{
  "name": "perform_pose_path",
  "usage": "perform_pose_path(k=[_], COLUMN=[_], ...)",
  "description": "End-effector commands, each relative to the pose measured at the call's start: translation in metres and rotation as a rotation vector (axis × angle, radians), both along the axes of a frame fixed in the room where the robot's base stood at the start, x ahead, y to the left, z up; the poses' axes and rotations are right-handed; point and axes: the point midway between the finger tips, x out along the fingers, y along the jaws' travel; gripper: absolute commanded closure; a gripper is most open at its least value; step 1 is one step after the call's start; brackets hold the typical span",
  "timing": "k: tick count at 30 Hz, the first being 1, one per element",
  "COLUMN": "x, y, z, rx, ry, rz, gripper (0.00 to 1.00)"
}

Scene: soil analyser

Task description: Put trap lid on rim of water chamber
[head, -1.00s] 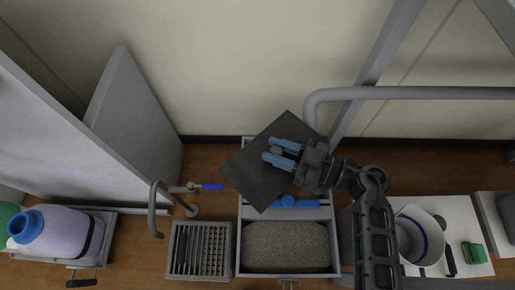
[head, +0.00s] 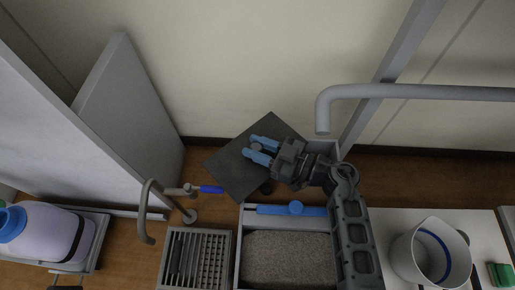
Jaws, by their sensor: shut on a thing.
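The trap lid appears as a dark grey square plate (head: 228,168) with a small round knob, turned at an angle above the work area. My gripper (head: 256,148) has its blue fingers around the knob, shut on it. A grey box edge (head: 325,146) shows behind my gripper; it may be the rim of the water chamber, but the lid and my wrist hide most of it. I cannot tell whether the lid touches any rim.
A tray of grit (head: 285,257) with a blue-handled bar (head: 297,209) lies below. A slatted grate (head: 195,262) and a bent tap (head: 147,215) with a blue lever are at left. A grey pipe (head: 420,92) crosses at upper right. A white jug (head: 428,255) stands right.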

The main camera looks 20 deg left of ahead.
Motion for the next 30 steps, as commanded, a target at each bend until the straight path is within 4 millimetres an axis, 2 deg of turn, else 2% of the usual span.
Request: perform_pose_path(k=[9,10,18,27,30], x=[0.000,0.000,0.000,0.000,0.000], y=[0.000,0.000,0.000,0.000,-0.013], z=[-0.002,-0.002,-0.001,0.004,0.005], rx=[0.001,0.000,0.000,0.001,0.000], ry=[-0.001,-0.001,-0.001,-0.002,0.001], rz=[0.000,0.000,0.000,0.000,-0.004], gripper=[1.00,0.66,0.41,0.41,0.41])
